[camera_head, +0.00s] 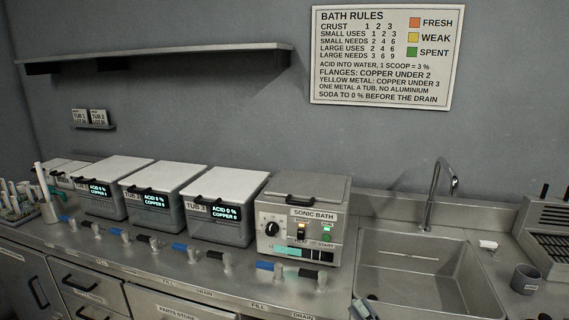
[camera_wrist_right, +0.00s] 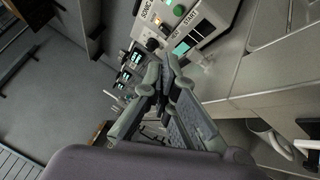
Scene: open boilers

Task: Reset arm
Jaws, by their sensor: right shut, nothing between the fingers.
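My right gripper (camera_head: 363,311) shows only as fingertips at the bottom edge of the head view, in front of the sink's left side. In the right wrist view the right gripper (camera_wrist_right: 166,65) is shut, with its fingers together and nothing between them. It points toward the sonic bath (camera_wrist_right: 188,22) and appears apart from it. The grey sonic bath (camera_head: 300,222) stands on the counter with its lid closed. My left gripper is in neither view.
Three lidded tubs (camera_head: 222,205) stand left of the sonic bath. Several blue and black valve handles line the counter (camera_head: 215,281) front. The sink (camera_head: 425,270) with a tall tap (camera_head: 436,195) is at right. A grey cup (camera_head: 525,279) stands beside it. A shelf (camera_head: 160,56) hangs above.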

